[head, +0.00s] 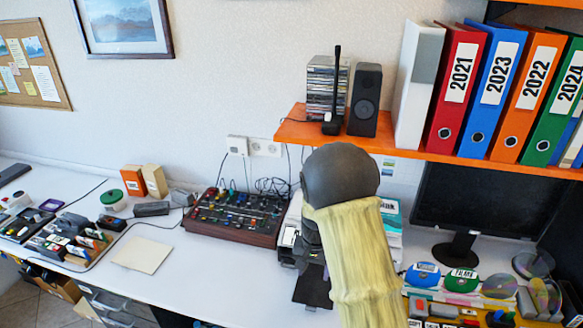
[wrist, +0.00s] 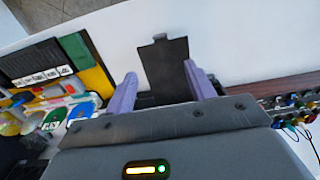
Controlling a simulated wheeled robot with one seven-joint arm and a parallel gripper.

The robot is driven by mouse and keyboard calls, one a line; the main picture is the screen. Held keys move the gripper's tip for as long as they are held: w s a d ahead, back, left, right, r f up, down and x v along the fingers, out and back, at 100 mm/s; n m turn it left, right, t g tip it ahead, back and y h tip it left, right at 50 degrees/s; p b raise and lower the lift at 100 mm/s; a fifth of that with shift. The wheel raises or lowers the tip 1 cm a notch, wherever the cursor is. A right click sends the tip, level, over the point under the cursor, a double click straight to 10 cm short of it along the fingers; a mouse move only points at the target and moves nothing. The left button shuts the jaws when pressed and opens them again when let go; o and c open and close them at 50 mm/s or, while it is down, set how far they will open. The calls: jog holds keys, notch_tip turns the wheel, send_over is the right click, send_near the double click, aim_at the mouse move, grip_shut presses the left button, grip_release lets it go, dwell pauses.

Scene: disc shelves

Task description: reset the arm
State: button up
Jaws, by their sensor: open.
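My arm (head: 345,215), with a dark rounded joint and a yellow sleeve, reaches over the white desk in the head view. My gripper (wrist: 163,85) shows in the wrist view with two purple fingers spread apart and nothing visibly held between them. A black flat piece (wrist: 164,62) lies beyond and partly between the fingers in that view; I cannot tell whether they touch it. A black flat piece also shows beside my arm in the head view (head: 312,287). The gripper's fingers are hidden in the head view.
An orange shelf (head: 400,147) holds binders, a speaker (head: 365,98) and a stack of disc cases (head: 325,85). A mixer (head: 236,214) stands left of my arm. A monitor (head: 485,205) and several discs are at the right.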

jog(key=s+d+r+n+t, duration=0.1)
jog(key=s+d+r, duration=0.1)
jog(key=s+r, duration=0.4)
jog(key=s+d+r+n+t, duration=0.1)
jog(key=s+r, duration=0.4)
jog(key=s, duration=0.7)
jog(key=shift+d+r+n+t, duration=0.35)
jog(key=shift+d+n, duration=0.45)
jog(key=shift+d, duration=0.2)
jog(key=shift+c, duration=0.4)
jog(key=c, duration=0.3)
jog(key=shift+w, duration=0.1)
